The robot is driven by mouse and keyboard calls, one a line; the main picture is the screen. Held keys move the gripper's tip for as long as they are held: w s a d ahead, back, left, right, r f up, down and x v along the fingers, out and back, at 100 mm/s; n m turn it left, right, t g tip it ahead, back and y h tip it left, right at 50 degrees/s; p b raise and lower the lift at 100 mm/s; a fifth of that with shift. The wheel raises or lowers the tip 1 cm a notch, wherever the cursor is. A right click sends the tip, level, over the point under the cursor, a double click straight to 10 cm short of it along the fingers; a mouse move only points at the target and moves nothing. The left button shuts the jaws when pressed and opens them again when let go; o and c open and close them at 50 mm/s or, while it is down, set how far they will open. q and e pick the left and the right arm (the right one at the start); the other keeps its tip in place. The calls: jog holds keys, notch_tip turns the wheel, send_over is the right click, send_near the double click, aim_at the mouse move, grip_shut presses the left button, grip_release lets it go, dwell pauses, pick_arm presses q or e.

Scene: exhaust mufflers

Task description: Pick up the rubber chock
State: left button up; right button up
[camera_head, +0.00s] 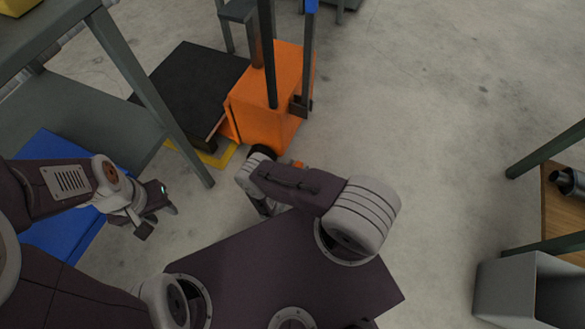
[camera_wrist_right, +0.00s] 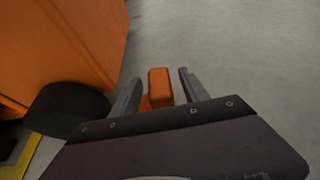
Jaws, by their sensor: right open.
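The orange rubber chock (camera_wrist_right: 161,84) is on the floor in the right wrist view, between the two grey fingers of my right gripper (camera_wrist_right: 159,77). The fingers are apart, with a gap on each side of the chock. In the head view only a small orange bit, likely the chock (camera_head: 298,164), shows beside my right arm, which hides most of the right gripper. My left gripper (camera_head: 157,219) is open and empty, at the left near the blue surface.
The orange wheeled machine (camera_head: 270,97) stands close by, its black wheel (camera_wrist_right: 66,109) left of the right gripper. A dark platform (camera_head: 195,84) and a grey table (camera_head: 92,110) are at the left. A grey bin (camera_head: 505,292) and a wooden shelf (camera_head: 557,212) are at the right. Floor between is clear.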

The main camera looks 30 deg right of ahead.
grip_shut()
dwell(1.4)
